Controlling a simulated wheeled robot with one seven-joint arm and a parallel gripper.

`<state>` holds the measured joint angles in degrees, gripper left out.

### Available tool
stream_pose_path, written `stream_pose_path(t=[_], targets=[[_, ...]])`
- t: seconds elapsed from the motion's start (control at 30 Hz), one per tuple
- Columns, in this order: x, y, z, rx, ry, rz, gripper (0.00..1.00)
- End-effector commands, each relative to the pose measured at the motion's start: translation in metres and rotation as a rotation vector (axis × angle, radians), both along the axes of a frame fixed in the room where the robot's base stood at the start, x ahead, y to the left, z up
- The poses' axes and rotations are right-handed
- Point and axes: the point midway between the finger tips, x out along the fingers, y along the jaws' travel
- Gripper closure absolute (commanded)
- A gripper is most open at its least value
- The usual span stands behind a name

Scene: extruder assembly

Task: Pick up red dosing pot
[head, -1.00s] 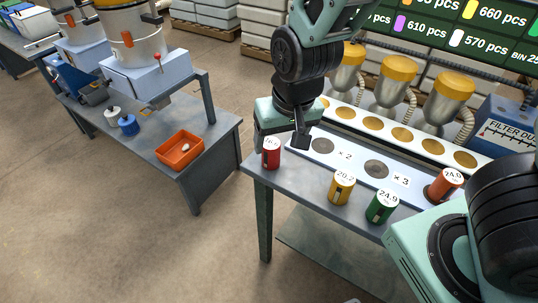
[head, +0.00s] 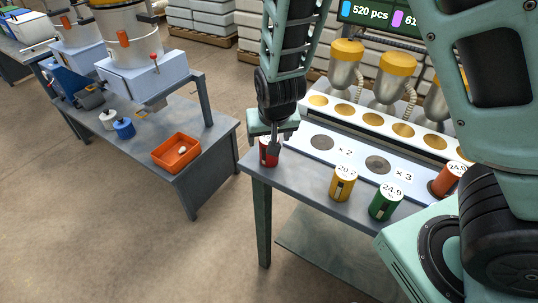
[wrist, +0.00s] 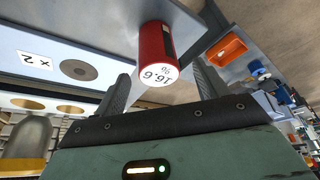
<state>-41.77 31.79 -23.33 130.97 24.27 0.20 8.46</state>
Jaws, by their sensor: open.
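The red dosing pot (head: 268,157) stands at the left front corner of the grey table, partly hidden behind my gripper (head: 273,146) in the head view. In the wrist view the red pot (wrist: 157,50) shows its white lid marked 16.6, near and just beyond the fingertips. My gripper (wrist: 162,92) is open and empty, with one finger on each side of the pot's lid in the picture. I cannot tell whether a finger touches the pot.
A yellow pot (head: 342,184), a green pot (head: 385,201) and an orange pot (head: 447,180) stand farther right. A second table on the left holds an orange tray (head: 176,153).

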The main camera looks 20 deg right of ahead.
Motion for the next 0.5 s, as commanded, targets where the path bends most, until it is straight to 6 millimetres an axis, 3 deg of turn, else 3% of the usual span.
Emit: stream_pose_path(t=[0.27,0.5], targets=[[0.007,-0.002,-0.019,-0.001,0.001,0.000,0.27],[0.019,-0.006,-0.051,-0.001,0.002,0.000,0.27]])
